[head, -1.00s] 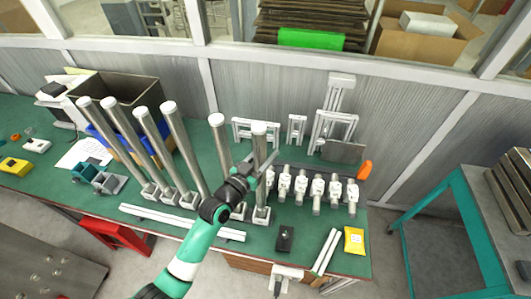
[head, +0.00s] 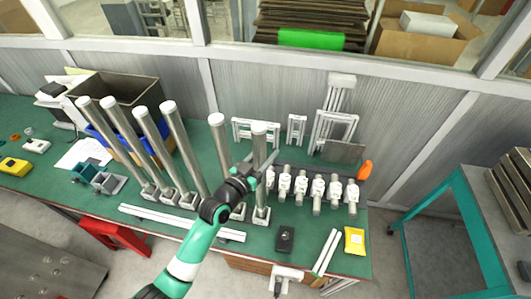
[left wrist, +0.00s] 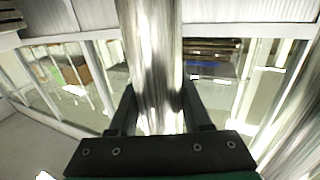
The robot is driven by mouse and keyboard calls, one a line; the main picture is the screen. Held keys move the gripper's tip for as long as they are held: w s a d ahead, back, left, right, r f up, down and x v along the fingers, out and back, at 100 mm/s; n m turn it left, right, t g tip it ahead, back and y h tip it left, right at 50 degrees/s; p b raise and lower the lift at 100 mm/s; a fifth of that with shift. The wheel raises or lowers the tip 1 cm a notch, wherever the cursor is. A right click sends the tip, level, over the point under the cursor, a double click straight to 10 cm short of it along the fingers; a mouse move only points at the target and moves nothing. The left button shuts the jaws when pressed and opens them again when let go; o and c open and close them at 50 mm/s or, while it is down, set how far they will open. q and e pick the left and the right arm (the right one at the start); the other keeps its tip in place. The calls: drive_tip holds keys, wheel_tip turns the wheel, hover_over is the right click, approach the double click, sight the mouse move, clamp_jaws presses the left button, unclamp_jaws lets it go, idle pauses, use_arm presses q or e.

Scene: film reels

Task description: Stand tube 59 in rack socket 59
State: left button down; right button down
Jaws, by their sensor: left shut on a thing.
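Several tall shiny metal tubes with pale round caps stand in a row on the green bench. The rightmost tube (head: 259,143) is nearly upright, and its lower end meets a square metal rack socket (head: 261,216) near the bench front. My left gripper (head: 261,167) is shut on this tube partway up. In the left wrist view the held tube (left wrist: 152,50) runs between the two dark fingers (left wrist: 158,98). I cannot read any numbers on tubes or sockets, nor tell whether the tube is fully seated. My right gripper is not in view.
Metal clamps (head: 318,190) stand in a row to the right. A black box (head: 285,238), a yellow packet (head: 354,240) and pale bars (head: 326,251) lie at the bench's front right.

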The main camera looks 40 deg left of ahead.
sight(256, 166)
use_arm(q)
drive_tip(key=shift+f+b, duration=0.55)
drive_tip(key=c, duration=0.6)
unclamp_jaws()
drive_tip(key=shift+f, duration=0.15)
drive_tip(key=shift+s+d+p, duration=0.25)
drive_tip(key=shift+s+p, duration=0.2)
drive_tip(key=shift+s, duration=0.85)
drive_tip(key=shift+s+d, duration=0.15)
drive_tip(key=shift+s, duration=0.6)
drive_tip(key=shift+s+d, duration=0.15)
drive_tip(key=shift+s, duration=0.6)
drive_tip(key=s, duration=0.2)
drive_tip(key=s+d, duration=0.1)
drive_tip(key=s, duration=0.2)
drive_tip(key=shift+s, duration=0.1)
